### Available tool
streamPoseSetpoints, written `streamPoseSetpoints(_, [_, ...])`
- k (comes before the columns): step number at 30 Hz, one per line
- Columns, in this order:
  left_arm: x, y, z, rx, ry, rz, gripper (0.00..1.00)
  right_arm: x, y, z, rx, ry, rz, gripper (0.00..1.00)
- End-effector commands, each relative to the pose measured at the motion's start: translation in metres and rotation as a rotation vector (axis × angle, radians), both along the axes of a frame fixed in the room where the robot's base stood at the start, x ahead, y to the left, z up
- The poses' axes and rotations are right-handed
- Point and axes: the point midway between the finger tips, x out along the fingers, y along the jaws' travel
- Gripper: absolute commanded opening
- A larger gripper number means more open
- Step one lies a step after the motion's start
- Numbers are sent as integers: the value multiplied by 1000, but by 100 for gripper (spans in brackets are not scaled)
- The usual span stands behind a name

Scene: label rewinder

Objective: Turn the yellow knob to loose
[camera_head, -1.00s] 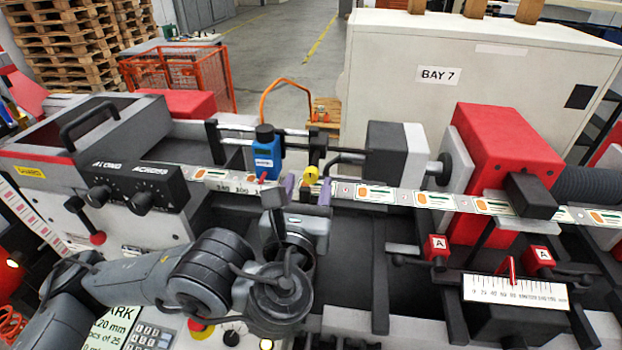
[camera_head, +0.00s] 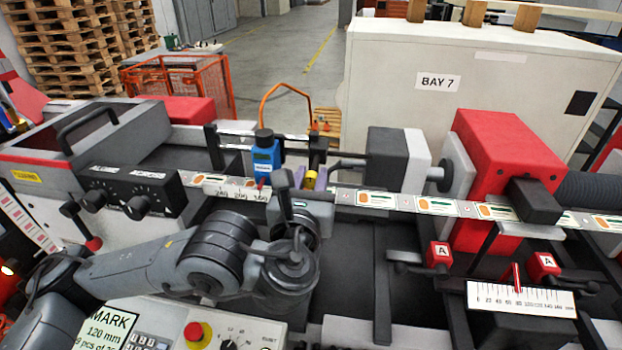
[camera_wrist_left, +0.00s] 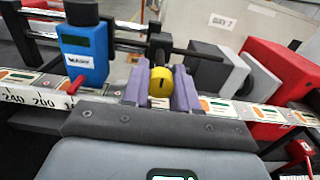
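The yellow knob (camera_head: 309,181) is on the rail behind the label strip, right of the blue sensor box. In the left wrist view the yellow knob (camera_wrist_left: 161,86) is round with a short dark upright mark on its face. My left gripper (camera_head: 310,179) has its two purple fingers on either side of the knob. In the left wrist view the gripper (camera_wrist_left: 160,90) shows the knob filling the gap between the fingers, with both fingers against its sides. My right gripper is in neither view.
The blue box (camera_head: 265,158) stands close to the left of the fingers, with a ruler strip (camera_head: 228,189) in front. The label web (camera_head: 420,203) runs right. A grey block (camera_head: 386,158) and red housing (camera_head: 505,150) stand right. A red emergency button (camera_head: 195,333) is in front.

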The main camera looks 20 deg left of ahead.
Motion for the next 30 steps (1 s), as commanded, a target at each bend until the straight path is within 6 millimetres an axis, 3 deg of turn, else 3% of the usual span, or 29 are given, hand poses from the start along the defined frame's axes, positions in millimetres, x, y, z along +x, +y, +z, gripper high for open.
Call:
streamPoseSetpoints(3, [0,0,0,0,0,1,0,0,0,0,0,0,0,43])
streamPoseSetpoints(14, [0,0,-2,-63,-13,0,0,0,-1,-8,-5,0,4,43])
streamPoseSetpoints(30, [0,0,-4,-493,-103,0,0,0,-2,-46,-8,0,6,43])
